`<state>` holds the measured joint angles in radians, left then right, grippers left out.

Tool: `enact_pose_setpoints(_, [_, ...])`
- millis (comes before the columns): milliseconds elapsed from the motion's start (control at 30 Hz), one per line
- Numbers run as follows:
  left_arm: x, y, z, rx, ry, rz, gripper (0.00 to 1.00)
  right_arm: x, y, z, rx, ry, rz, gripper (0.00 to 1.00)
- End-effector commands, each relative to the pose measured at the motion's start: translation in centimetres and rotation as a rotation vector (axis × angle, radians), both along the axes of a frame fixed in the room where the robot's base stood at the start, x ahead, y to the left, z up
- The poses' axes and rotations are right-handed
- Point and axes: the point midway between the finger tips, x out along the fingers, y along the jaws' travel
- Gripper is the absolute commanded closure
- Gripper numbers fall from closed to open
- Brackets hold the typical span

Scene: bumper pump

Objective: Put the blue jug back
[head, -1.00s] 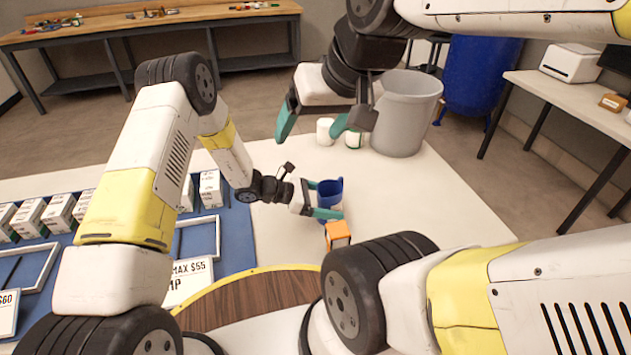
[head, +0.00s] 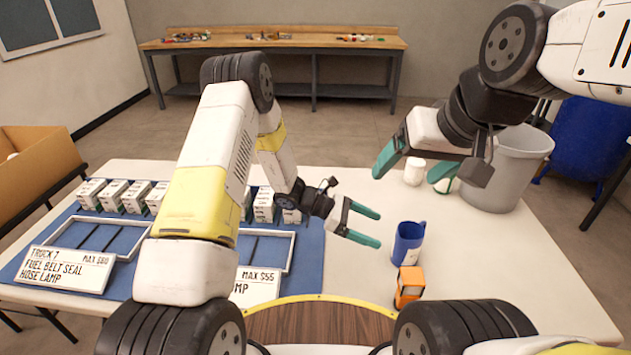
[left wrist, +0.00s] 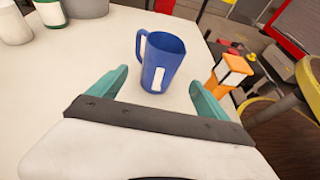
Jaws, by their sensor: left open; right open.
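The blue jug (head: 407,244) stands upright on the white table (head: 480,265), right of the middle in the head view. It has a handle on one side and a white label, both clear on the jug in the left wrist view (left wrist: 162,62). My left gripper (head: 372,228) is open and empty, a little left of the jug. In the left wrist view the jug stands beyond and between the spread fingertips, apart from them. My right gripper (head: 410,172) is open and empty, raised above the far part of the table near the white containers.
An orange and white box (head: 409,287) stands just in front of the jug. White containers (head: 414,171) and a grey bin (head: 508,170) are at the back right. A blue mat (head: 312,245) with frames, small boxes and a price sign (head: 68,268) lies to the left. The right side of the table is clear.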

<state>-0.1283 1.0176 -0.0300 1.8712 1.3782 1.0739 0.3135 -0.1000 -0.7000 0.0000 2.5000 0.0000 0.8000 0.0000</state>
Motion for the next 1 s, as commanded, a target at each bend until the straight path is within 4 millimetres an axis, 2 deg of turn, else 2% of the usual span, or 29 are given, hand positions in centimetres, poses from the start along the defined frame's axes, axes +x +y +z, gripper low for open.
enact_pose_setpoints(67, [0.0,0.2,0.7,0.003,-0.019,-0.011,0.12,0.0,0.0,0.0,0.000,0.000,0.000,0.21])
enact_pose_setpoints(167, [-0.1,1.0,3.4,0.020,-0.091,-0.056,0.12,0.0,0.0,0.0,0.000,0.000,0.000,0.21])
enact_pose_setpoints(367, [-2.3,4.9,12.1,0.109,-0.369,-0.234,0.12,0.0,0.0,0.0,0.000,0.000,0.000,0.21])
enact_pose_setpoints(500, [-4.8,8.4,17.4,0.202,-0.583,-0.367,0.12,0.0,0.0,0.0,0.000,0.000,0.000,0.21])
enact_pose_setpoints(700, [-9.0,13.8,23.2,0.370,-0.881,-0.545,0.12,0.0,0.0,0.0,0.000,0.000,0.000,0.21])
enact_pose_setpoints(1000, [-15.3,22.3,28.9,0.707,-1.285,-0.790,0.12,0.0,0.0,0.0,0.000,0.000,0.000,0.21])
